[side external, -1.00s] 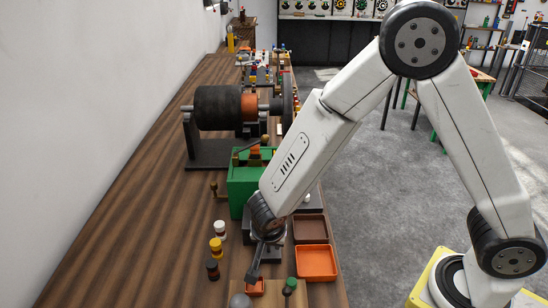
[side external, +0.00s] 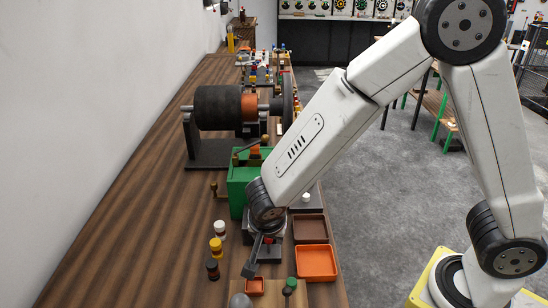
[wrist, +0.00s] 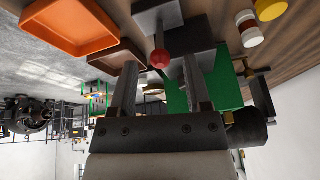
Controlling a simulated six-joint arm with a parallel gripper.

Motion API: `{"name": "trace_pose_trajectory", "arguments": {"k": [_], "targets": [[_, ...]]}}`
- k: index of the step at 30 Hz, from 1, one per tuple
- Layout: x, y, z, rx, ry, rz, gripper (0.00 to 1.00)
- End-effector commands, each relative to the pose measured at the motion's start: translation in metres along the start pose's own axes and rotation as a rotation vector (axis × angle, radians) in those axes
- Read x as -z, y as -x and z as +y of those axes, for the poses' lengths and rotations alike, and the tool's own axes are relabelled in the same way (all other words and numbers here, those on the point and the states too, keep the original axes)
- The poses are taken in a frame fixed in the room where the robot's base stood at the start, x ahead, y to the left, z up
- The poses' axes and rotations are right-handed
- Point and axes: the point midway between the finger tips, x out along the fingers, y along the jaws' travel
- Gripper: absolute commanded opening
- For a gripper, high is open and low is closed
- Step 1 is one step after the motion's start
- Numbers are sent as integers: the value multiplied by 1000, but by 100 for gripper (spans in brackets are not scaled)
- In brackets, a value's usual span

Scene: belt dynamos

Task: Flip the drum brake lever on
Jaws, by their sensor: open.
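A lever with a red ball knob (wrist: 160,59) rises from a dark block (wrist: 178,31) in the wrist view. My gripper (wrist: 160,72) is open, its two fingers apart, with the red knob showing between the fingertips and no clear contact. In the side view my gripper (side external: 250,271) hangs low over the bench, angled down beside the dark block (side external: 270,254), and mostly hides the lever. A black drum (side external: 218,107) with a copper-coloured band sits on a stand farther back. Whether this lever is the drum's brake cannot be told.
A green box (side external: 240,190) stands behind my gripper. An orange tray (side external: 316,262) and a brown tray (side external: 309,228) lie to the right. White, yellow and dark small jars stand left, the yellow jar (side external: 215,246) among them. The bench's left part is clear.

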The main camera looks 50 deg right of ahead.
Motion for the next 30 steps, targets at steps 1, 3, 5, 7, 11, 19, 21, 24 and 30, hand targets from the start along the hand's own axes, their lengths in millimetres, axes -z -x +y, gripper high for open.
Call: {"name": "trace_pose_trajectory", "arguments": {"k": [1,3,5,7,11,19,21,24,30], "targets": [[0,7,0,3,1,0,62],[0,14,0,3,1,0,62],[0,20,0,1,1,0,62],[0,26,0,1,1,0,62],[0,32,1,-2,1,0,62],[0,35,1,-2,1,-1,62],[0,35,1,-2,1,-1,62],[0,35,1,-1,1,-1,37],[14,47,-1,7,-4,-7,0]]}}
